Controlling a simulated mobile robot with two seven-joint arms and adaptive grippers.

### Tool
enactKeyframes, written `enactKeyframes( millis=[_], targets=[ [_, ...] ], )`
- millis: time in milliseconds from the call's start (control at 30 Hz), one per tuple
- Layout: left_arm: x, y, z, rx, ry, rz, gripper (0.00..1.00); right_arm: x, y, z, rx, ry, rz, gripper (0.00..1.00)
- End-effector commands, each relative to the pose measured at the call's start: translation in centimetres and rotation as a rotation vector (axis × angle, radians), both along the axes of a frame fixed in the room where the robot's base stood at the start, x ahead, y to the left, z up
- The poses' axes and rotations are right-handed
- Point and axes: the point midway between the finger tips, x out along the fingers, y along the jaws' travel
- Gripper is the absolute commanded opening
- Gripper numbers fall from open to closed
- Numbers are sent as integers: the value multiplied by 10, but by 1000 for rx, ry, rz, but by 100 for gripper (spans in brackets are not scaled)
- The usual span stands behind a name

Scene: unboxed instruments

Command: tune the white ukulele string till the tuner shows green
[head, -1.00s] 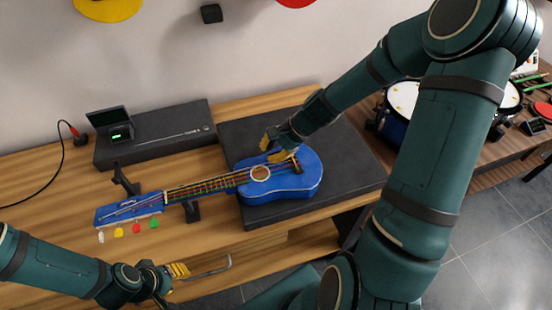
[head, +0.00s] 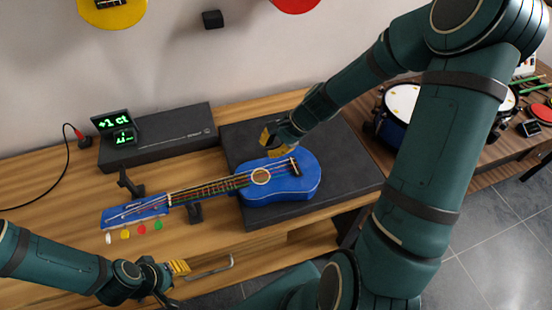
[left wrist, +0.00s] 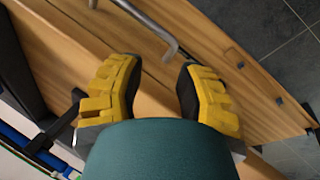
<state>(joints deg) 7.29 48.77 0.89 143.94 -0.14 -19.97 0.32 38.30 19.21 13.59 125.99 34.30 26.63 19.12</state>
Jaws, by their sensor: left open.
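The blue ukulele (head: 285,186) lies with its body on a dark mat and its neck pointing left. Its white peg (head: 108,238) is leftmost in a row with yellow, red and green pegs below the headstock (head: 135,211). The tuner screen (head: 112,122) reads "+1 ct" in green. My right gripper (head: 272,143) is just beyond the ukulele body's far edge, off the strings; its jaw opening is unclear. My left gripper (head: 181,268) is open and empty in front of the table, right of the pegs. Its spread yellow fingers show in the left wrist view (left wrist: 158,95).
A metal drawer handle (head: 208,268) is close to my left gripper. A neck support (head: 194,212) stands under the neck. A dark box (head: 165,138) lies behind, beside the tuner. Drums (head: 402,105) stand on the right-hand table.

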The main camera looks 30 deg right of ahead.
Motion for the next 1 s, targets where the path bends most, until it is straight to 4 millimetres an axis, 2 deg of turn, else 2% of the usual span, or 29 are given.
enactKeyframes(
  millis=[33,267,1000],
  targets=[
    [0,0,7,0,0,0,35,0,0,8,-1,0,0,0],
    [0,0,22,0,0,0,35,0,0,26,1,0,0,0],
    [0,0,21,0,0,0,35,0,0,26,1,0,0,0]
  ],
)
